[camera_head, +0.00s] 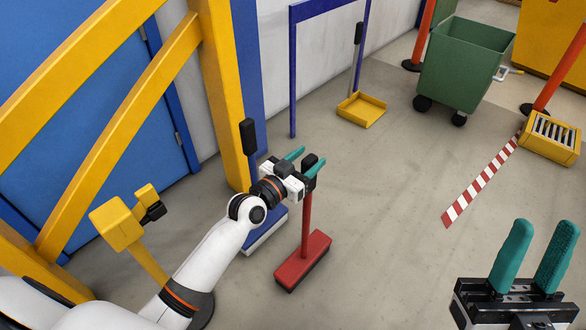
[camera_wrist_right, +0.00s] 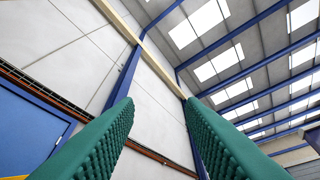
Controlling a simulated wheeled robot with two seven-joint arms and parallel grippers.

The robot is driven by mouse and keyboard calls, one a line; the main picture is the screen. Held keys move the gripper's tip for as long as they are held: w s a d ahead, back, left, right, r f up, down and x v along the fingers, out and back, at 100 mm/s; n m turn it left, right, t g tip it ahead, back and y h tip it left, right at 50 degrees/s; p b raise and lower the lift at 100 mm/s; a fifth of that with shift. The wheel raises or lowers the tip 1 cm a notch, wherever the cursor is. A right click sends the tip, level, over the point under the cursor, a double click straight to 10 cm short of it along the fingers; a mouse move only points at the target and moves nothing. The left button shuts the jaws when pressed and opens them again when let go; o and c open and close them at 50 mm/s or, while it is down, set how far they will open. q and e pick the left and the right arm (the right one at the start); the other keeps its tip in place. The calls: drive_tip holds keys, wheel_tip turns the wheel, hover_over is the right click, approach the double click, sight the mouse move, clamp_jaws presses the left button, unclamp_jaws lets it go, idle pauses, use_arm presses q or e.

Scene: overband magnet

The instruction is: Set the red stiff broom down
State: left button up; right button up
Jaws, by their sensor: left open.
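The red stiff broom (camera_head: 303,260) stands upright in the head view, its red head down on the grey floor. Its red handle rises to a black grip at the top. My left gripper (camera_head: 306,160) is at this black grip, with its teal fingers apart on either side of it; whether they touch it I cannot tell. My right gripper (camera_head: 541,228) is at the lower right, open and empty. Its two fingers also show in the right wrist view (camera_wrist_right: 160,105), pointing up towards wall and roof with nothing between them.
A blue broom (camera_head: 265,230) stands just behind my left arm, beside a yellow post (camera_head: 222,90). A blue frame (camera_head: 292,80), a yellow dustpan (camera_head: 361,110) and a green wheeled bin (camera_head: 463,65) are further back. Red-white floor tape (camera_head: 482,180) lies right. The middle floor is clear.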

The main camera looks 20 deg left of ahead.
use_arm(q)
drive_tip(key=p+v, duration=0.2)
drive_tip(key=v, duration=0.9)
use_arm(e)
drive_tip(key=w+a+f+g+h, duration=0.1)
drive_tip(key=w+f+g+h, duration=0.1)
drive_tip(key=w+f+g, duration=0.2)
drive_tip(key=shift+w+f+g, duration=0.2)
drive_tip(key=shift+w+g, duration=0.6)
drive_tip(key=shift+w, duration=0.45)
use_arm(q)
drive_tip(key=shift+s+r, duration=0.15)
drive_tip(key=shift+s, duration=0.05)
